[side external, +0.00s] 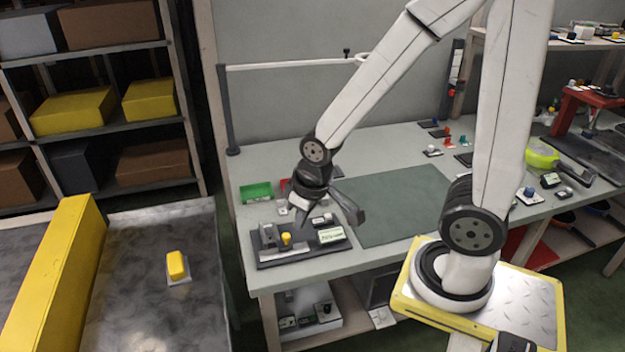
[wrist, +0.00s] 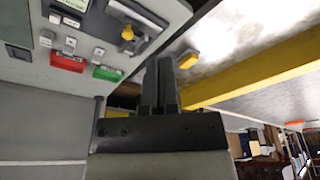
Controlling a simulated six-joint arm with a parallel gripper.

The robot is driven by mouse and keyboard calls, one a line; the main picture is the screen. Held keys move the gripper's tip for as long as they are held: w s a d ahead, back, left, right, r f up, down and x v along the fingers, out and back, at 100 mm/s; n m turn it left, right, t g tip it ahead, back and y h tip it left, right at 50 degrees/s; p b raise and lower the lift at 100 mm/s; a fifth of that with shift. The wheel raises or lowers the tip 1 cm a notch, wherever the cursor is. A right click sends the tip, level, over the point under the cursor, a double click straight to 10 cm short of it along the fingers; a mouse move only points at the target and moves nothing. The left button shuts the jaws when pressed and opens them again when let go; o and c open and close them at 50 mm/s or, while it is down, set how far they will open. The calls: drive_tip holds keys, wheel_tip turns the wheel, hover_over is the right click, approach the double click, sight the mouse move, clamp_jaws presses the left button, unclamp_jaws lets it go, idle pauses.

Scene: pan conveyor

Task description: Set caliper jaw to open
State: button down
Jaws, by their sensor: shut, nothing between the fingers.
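The bench fixture that looks like the caliper has a dark base (side external: 283,252), a grey block, a yellow knob (side external: 286,239) and a pale display (side external: 331,235). It sits near the bench's front left corner. I cannot make out the jaw's position or read the display. My gripper (wrist: 160,65) is shut and empty. In the side view it hangs above and just behind the fixture, apart from the knob as far as I can tell.
A green bin (side external: 256,192) and a partly hidden red bin lie behind the fixture. A green mat (side external: 395,210) covers the bench's middle. A conveyor (side external: 140,290) with a yellow rail (side external: 55,270) runs at left, carrying a yellow-topped item (side external: 177,265).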

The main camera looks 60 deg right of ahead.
drive_tip(key=shift+c, duration=2.4)
unclamp_jaws()
drive_tip(key=shift+w+d, duration=0.1)
drive_tip(key=shift+w, duration=0.05)
drive_tip(key=shift+o, duration=0.2)
drive_tip(key=shift+w+d+f, duration=0.1)
drive_tip(key=shift+w, duration=0.1)
drive_tip(key=g, duration=0.3)
hover_over(286, 235)
wheel_tip(286, 235, down, 6)
drive_tip(key=shift+f, duration=0.2)
drive_tip(key=shift+f, duration=3.85)
